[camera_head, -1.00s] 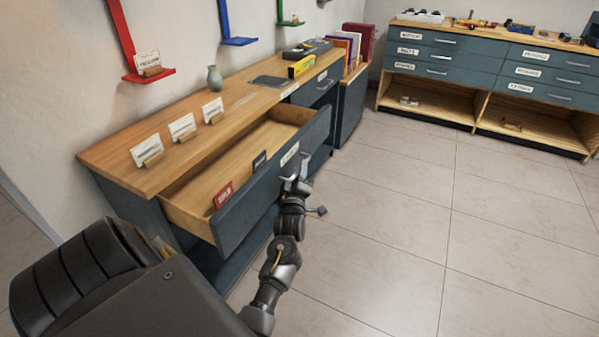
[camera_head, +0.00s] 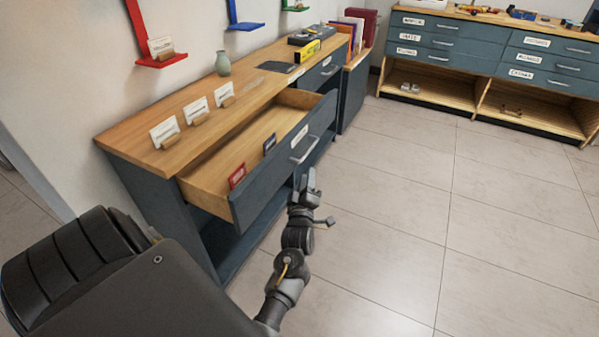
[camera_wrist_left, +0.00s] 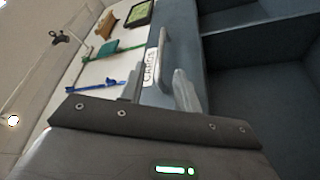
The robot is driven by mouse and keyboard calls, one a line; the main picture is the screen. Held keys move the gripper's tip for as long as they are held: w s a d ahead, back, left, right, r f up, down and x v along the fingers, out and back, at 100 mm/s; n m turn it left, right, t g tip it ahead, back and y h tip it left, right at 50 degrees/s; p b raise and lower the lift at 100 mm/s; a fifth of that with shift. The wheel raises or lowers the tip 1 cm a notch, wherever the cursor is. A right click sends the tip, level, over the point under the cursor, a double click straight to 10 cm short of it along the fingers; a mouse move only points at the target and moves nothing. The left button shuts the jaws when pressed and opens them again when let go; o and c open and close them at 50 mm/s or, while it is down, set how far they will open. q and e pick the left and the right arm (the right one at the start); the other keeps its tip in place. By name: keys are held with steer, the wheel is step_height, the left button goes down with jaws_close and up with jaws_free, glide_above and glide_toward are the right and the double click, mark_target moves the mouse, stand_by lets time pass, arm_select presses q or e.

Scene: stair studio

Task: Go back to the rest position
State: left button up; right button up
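My left gripper (camera_head: 304,184) is in front of and a little below the handle (camera_head: 305,149) of an open drawer (camera_head: 270,178) in the blue-grey cabinet. It appears apart from the handle, with nothing held. In the left wrist view, its two pale fingers stand apart, and the drawer handle (camera_wrist_left: 163,50) with a white label (camera_wrist_left: 151,67) shows beyond them. The drawer stands pulled out, with a red card (camera_head: 237,176) and a dark card (camera_head: 269,143) inside. My right gripper is not in view.
The cabinet's wooden top (camera_head: 150,126) carries white cards on small stands, a green vase (camera_head: 223,63) and a dark tablet (camera_head: 277,67). A second drawer cabinet (camera_head: 455,48) stands at the back right. The tiled floor (camera_head: 400,220) right of my arm is clear.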

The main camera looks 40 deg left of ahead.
arm_select(q)
steer(key=shift+s+f, duration=0.1)
steer(key=shift+s, duration=0.15)
steer(key=shift+s+a, duration=0.1)
steer(key=shift+a, duration=0.05)
